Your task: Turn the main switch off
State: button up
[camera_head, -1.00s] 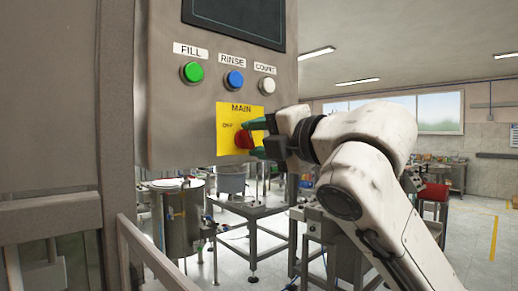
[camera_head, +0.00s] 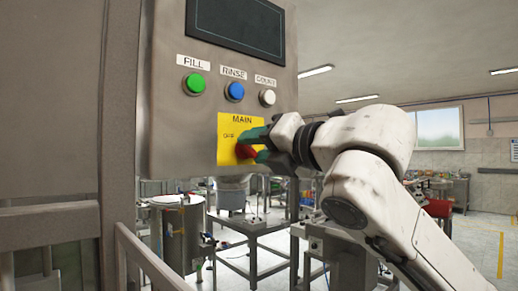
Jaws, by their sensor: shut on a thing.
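The main switch (camera_head: 244,152) is a red rotary knob on a yellow plate (camera_head: 228,122) marked MAIN, low on the grey control panel (camera_head: 171,130). An OFF mark shows at the plate's upper left. My gripper (camera_head: 255,145) comes from the right, its green-tipped fingers shut around the knob, one above and one below. The fingers hide part of the knob, so its exact angle is hard to read.
Green FILL (camera_head: 194,84), blue RINSE (camera_head: 235,91) and white COUNT (camera_head: 267,97) buttons sit above the plate, under a dark screen (camera_head: 236,25). A metal rail (camera_head: 150,262) stands at lower left. A steel drum (camera_head: 178,235) and tables stand behind.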

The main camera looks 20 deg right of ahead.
jog(key=shift+a+f, duration=0.1)
jog(key=shift+f, duration=0.15)
jog(key=o, duration=1.1)
jog(key=shift+r, duration=0.15)
jog(key=shift+c, duration=0.2)
jog(key=shift+s, duration=0.15)
jog(key=b+v, duration=0.2)
jog(key=v, duration=0.8)
jog(key=shift+s+d, duration=0.2)
jog(key=shift+s, duration=0.05)
jog(key=shift+s, duration=0.1)
